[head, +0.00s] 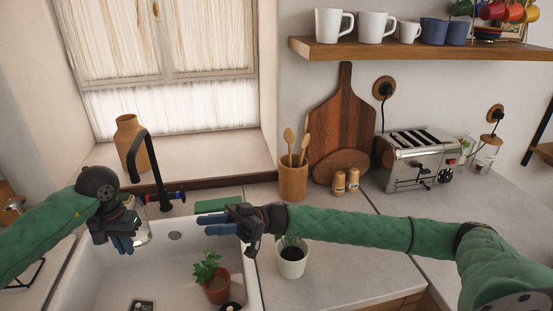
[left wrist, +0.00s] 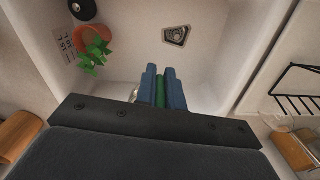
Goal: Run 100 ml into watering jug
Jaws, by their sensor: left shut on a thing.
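My left gripper (head: 122,243) is at the left part of the sink, its blue fingers pointing down. In the left wrist view its fingers (left wrist: 163,88) are shut on a narrow green part, apparently the jug's handle (left wrist: 161,92). A clear glass jug (head: 142,234) shows just behind the gripper, partly hidden by it, below the black tap (head: 148,165). The tap has a red-marked and a blue-marked end. I cannot make out running water or a level in the jug. My right gripper (head: 213,223) is over the sink's right rim, fingers pointing left; its gap is unclear.
A potted plant (head: 216,289) stands in the sink (head: 90,285), right of the drain (head: 141,306). Another white pot (head: 292,262) is on the counter below my right arm. A vase (head: 130,140) stands behind the tap. A utensil holder (head: 293,182) and toaster (head: 418,160) stand further right.

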